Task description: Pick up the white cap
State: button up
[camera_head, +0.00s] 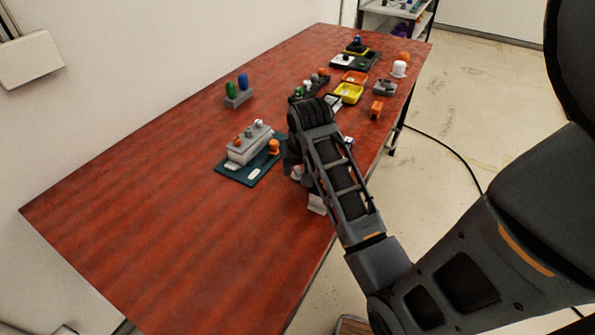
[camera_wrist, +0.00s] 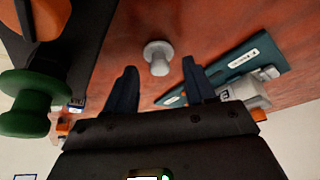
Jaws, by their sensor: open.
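A small white cap (camera_wrist: 158,52), mushroom-shaped, stands on the red table in the wrist view. It appears beyond and between the two fingertips of my gripper (camera_wrist: 159,66), which is open and empty. The cap looks apart from both fingers. In the head view my gripper (camera_head: 292,164) is low over the table, just right of a teal board, and my arm hides much of it. A small pale shape (camera_head: 297,173) beside the gripper may be this cap. A larger white domed piece (camera_head: 399,69) stands at the table's far right edge.
The teal board (camera_head: 239,176) bears a grey block and an orange knob (camera_head: 273,146). A stand with green and blue pegs (camera_head: 237,91) is behind. Yellow (camera_head: 349,93) and orange trays lie farther back. A dark green spool (camera_wrist: 25,105) is close at left in the wrist view. The table's front left is clear.

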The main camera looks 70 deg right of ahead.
jog(key=shift+w+d+f, duration=0.1)
jog(key=shift+f, duration=0.3)
grip_shut()
